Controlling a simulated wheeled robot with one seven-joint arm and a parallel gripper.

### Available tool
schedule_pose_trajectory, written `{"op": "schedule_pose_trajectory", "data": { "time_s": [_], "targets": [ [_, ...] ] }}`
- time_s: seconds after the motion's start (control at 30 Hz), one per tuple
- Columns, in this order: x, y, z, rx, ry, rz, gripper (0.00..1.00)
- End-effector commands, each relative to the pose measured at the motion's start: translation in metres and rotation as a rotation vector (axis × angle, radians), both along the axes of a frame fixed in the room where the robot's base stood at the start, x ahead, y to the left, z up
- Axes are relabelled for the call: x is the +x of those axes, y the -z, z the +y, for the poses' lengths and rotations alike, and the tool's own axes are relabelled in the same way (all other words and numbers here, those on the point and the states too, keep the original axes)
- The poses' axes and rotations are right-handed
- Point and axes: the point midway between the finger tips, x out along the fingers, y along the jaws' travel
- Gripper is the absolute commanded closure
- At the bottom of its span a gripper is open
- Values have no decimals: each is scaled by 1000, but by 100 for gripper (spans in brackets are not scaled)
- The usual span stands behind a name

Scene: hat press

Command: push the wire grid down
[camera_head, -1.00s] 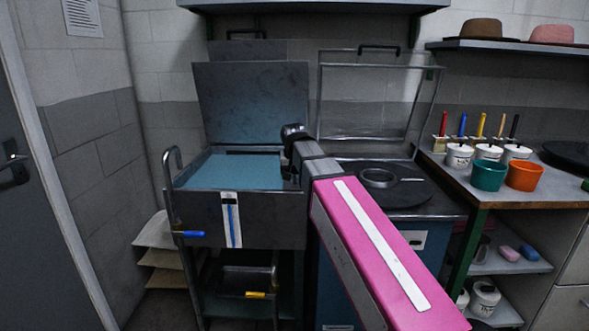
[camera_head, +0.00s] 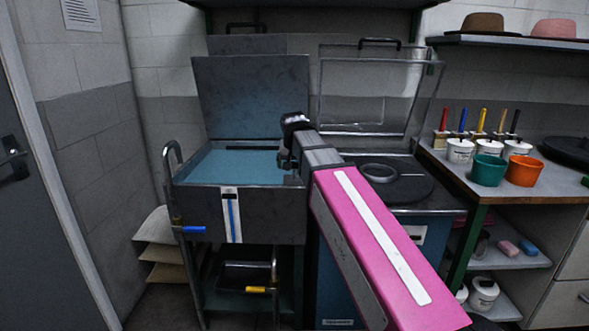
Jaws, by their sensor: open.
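I cannot make out a wire grid for certain. A dark open tank (camera_head: 265,226) with teal contents (camera_head: 225,168) stands left of centre, its lid (camera_head: 252,95) raised behind it. A thin dark strip (camera_head: 253,148) shows at the back of the tank. To the right, a raised lid with a clear framed panel (camera_head: 365,95) stands over a dark round plate bearing a ring (camera_head: 379,172). My gripper (camera_head: 286,158) is over the tank's right side, at the end of my pink arm. It is open, mostly hidden by the wrist; whether it touches anything is unclear.
A hooked metal rail (camera_head: 170,165) rises at the tank's left. A bench at right holds white pots with brushes, a teal bowl (camera_head: 488,170) and an orange bowl (camera_head: 524,171). Hats sit on the shelf above. A small black tray (camera_head: 245,275) is below the tank.

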Motion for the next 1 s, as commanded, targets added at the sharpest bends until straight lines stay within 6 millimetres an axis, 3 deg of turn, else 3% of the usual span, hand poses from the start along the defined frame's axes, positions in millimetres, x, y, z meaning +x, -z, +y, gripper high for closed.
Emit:
{"op": "schedule_pose_trajectory", "data": {
  "time_s": [0.3, 0.5, 1.0],
  "targets": [
    [-20, -47, 0, 0, 0, -1, 2],
    [-28, -67, 1, 0, 0, 0, 2],
    [-32, -75, 1, -1, 0, 2, 2]
  ]
}}
